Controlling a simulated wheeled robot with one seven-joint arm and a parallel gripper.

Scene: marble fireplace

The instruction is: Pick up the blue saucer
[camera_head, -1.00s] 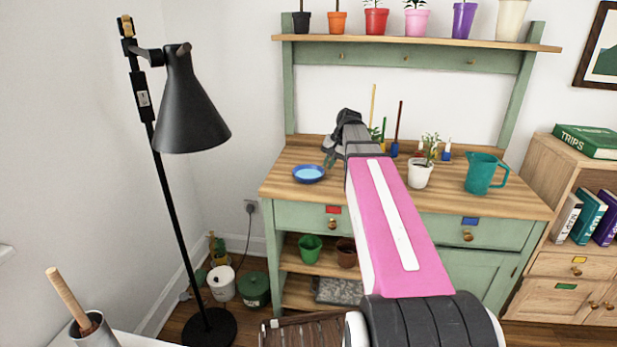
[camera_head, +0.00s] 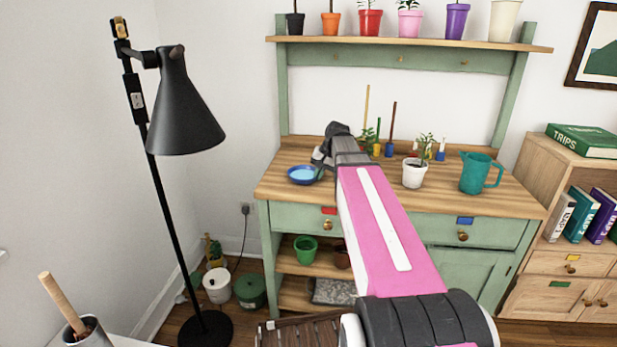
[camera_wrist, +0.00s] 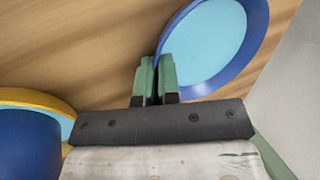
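The blue saucer (camera_head: 304,176), dark blue rim with a light blue inside, is at the left end of the wooden bench top in the head view. It fills the upper right of the wrist view (camera_wrist: 210,45), partly cut off. My gripper (camera_wrist: 155,65) is at its rim, at the saucer's right side in the head view (camera_head: 319,160). The two green fingers are close together with a narrow gap, and the saucer's rim runs in between them. The gripper looks shut on the rim. I cannot tell whether the saucer is clear of the bench top.
A blue round object with a yellow rim (camera_wrist: 30,130) is near the gripper in the wrist view. A white potted plant (camera_head: 414,172) and a teal jug (camera_head: 477,173) stand to the right on the bench top (camera_head: 505,200). A black lamp (camera_head: 183,112) stands at left.

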